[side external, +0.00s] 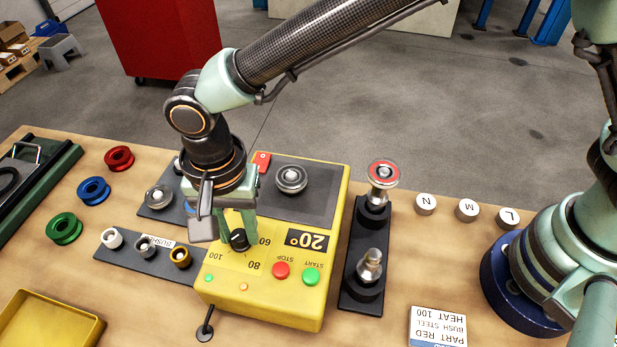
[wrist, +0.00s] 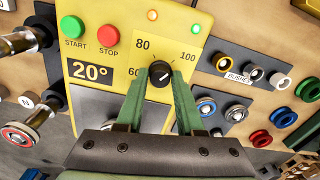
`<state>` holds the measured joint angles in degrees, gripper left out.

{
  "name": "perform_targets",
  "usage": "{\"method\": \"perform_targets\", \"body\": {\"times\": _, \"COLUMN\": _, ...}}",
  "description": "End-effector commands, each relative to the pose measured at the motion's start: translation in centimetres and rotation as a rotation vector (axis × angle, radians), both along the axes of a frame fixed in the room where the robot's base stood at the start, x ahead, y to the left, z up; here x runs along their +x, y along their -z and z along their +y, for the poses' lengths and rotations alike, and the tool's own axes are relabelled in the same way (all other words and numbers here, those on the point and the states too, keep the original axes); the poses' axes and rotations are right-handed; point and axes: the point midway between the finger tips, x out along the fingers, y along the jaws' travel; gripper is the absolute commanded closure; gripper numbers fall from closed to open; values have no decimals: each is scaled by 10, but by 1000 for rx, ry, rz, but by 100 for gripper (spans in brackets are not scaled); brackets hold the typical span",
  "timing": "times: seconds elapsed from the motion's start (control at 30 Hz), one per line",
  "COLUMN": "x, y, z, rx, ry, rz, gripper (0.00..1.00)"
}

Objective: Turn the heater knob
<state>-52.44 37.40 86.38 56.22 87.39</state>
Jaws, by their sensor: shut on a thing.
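The yellow heater box (side external: 265,312) stands on the bench, upside down in the side view. Its black heater knob (side external: 239,239) sits among printed numbers 60, 80 and 100. My gripper (side external: 236,232) reaches down from above and its green fingers are shut on the knob. In the wrist view the knob (wrist: 160,73) lies between the two fingertips (wrist: 161,80), with a small white mark on its face. I cannot tell exactly which number the mark points at. The black display (wrist: 91,72) reads 20°. A red STOP button (wrist: 109,36) and a green START button (wrist: 72,26) are beside it.
A card (side external: 437,327) reads PART RED, BUSH STEEL, HEAT 100. A black stand (side external: 352,292) with two metal posts is right of the box. A bushing strip (side external: 128,255), coloured rings (side external: 93,191) and a yellow tray (side external: 20,331) lie left.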

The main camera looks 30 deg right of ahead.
Motion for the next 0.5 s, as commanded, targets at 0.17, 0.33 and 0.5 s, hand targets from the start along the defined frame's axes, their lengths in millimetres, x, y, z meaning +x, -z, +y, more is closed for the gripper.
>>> {"method": "perform_targets", "body": {"times": 0.17, "x": 1, "y": -3, "z": 0, "rx": 2, "ry": 3, "rz": -1, "gripper": 100}}
{"method": "perform_targets", "body": {"times": 0.33, "x": 1, "y": -3, "z": 0, "rx": 2, "ry": 3, "rz": -1, "gripper": 100}}
{"method": "perform_targets", "body": {"times": 0.5, "x": 1, "y": -2, "z": 0, "rx": 1, "ry": 2, "rz": -1, "gripper": 34}}
